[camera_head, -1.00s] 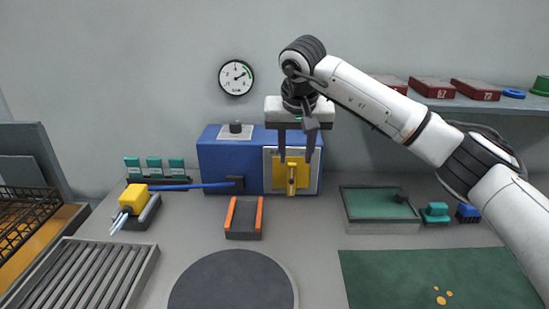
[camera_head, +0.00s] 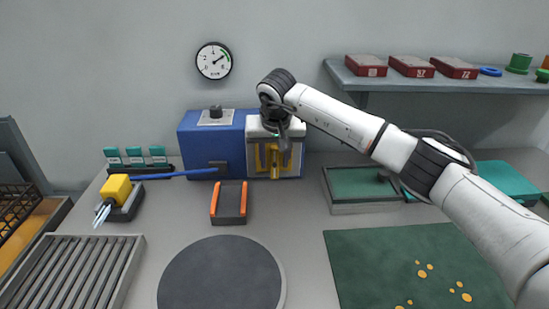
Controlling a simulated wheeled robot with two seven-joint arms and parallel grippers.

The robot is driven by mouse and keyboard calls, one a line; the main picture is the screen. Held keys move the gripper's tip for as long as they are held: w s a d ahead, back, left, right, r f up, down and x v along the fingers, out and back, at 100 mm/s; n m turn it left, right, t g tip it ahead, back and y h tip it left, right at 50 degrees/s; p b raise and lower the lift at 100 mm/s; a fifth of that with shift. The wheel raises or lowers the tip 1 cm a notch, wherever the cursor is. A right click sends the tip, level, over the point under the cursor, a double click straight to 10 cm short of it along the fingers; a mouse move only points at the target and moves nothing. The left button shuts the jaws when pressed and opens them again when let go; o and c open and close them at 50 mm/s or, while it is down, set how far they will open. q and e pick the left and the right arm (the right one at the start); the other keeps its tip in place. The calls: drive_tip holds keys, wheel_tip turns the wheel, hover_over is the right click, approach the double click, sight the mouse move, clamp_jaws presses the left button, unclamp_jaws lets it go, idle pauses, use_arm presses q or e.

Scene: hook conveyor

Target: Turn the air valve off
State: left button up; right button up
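The air valve has a yellow handle and plate (camera_head: 272,162) on a pale panel at the right end of a blue box (camera_head: 214,143). The handle looks upright, but my gripper hides part of it. My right gripper (camera_head: 273,155) points down directly in front of the valve, its pale body covering the panel's top. Its dark fingers overlap the yellow part. I cannot tell whether they touch the handle or how far apart they are. A round gauge (camera_head: 214,61) hangs on the wall above, its needle pointing up and right. My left gripper is not in view.
An orange-sided cradle (camera_head: 229,203) and a dark round disc (camera_head: 220,278) lie in front of the box. A blue hose (camera_head: 180,174) runs left toward a yellow tool (camera_head: 117,188). A green-lined tray (camera_head: 358,184) stands right, below a shelf (camera_head: 430,82) with red boxes.

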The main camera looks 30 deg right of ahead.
clamp_jaws()
drive_tip(key=shift+d+y+b, duration=0.1)
drive_tip(key=shift+y+b, duration=0.3)
drive_tip(key=y+b, duration=0.1)
drive_tip(key=t+y+b, duration=0.1)
drive_tip(key=b, duration=0.1)
drive_tip(key=m+t+y+b, duration=0.1)
drive_tip(key=shift+s+d+f, duration=0.1)
drive_tip(key=shift+d+f, duration=0.15)
drive_tip(key=shift+t+y+b, duration=0.4)
drive_tip(key=shift+y+b, duration=0.2)
drive_tip(key=shift+b, duration=0.3)
drive_tip(key=shift+r+y+b, duration=0.15)
drive_tip(key=shift+y+b, duration=0.25)
drive_tip(key=shift+b, duration=0.2)
